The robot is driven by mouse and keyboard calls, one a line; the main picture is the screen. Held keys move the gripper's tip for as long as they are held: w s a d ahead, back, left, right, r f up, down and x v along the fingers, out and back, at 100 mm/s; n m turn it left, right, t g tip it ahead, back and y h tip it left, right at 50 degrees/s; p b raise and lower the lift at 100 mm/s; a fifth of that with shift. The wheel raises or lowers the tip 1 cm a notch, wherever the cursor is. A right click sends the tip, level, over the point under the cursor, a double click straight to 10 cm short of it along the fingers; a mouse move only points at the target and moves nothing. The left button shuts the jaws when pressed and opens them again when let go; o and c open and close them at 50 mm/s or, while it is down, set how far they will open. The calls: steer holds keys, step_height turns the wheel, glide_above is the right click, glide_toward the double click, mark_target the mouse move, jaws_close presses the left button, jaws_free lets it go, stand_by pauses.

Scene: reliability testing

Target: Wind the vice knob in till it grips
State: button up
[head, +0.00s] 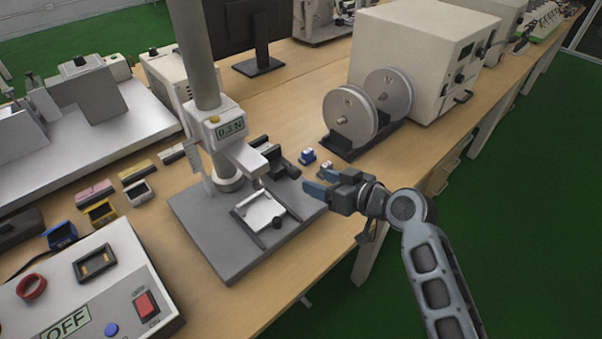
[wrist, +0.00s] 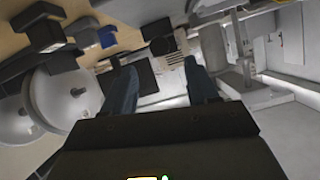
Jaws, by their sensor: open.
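The test stand's grey base plate (head: 195,222) carries a pale flat fixture with dark bars (head: 262,212), which looks like the vice. A small dark round part (head: 277,222) at its front edge may be the knob; I cannot tell for sure. A black block (head: 281,163) lies behind it. My gripper (head: 320,182) is open and empty, with blue fingers pointing left, above the plate's right edge and apart from the fixture. In the wrist view my gripper (wrist: 160,86) has its fingers spread, with dark and pale parts of the stand beyond them, not clearly readable.
The column with a 0.3 N display (head: 231,128) rises behind the fixture. Two grey discs (head: 350,115) stand behind my gripper. A control box reading OFF (head: 90,285) is at front left. The table's right edge is close.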

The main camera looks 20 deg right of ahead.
mark_target(298, 174)
steer(key=shift+p+x, duration=0.4)
steer(key=shift+x, duration=3.45)
steer(key=c, duration=1)
steer(key=shift+d+f+m+b, duration=0.15)
steer(key=shift+f+m+b, duration=0.1)
steer(key=shift+m+b, duration=0.4)
steer(key=shift+c, duration=0.2)
steer(key=shift+r+m+y+b, duration=0.2)
steer(key=shift+m+y+b, duration=0.2)
steer(key=shift+y, duration=0.3)
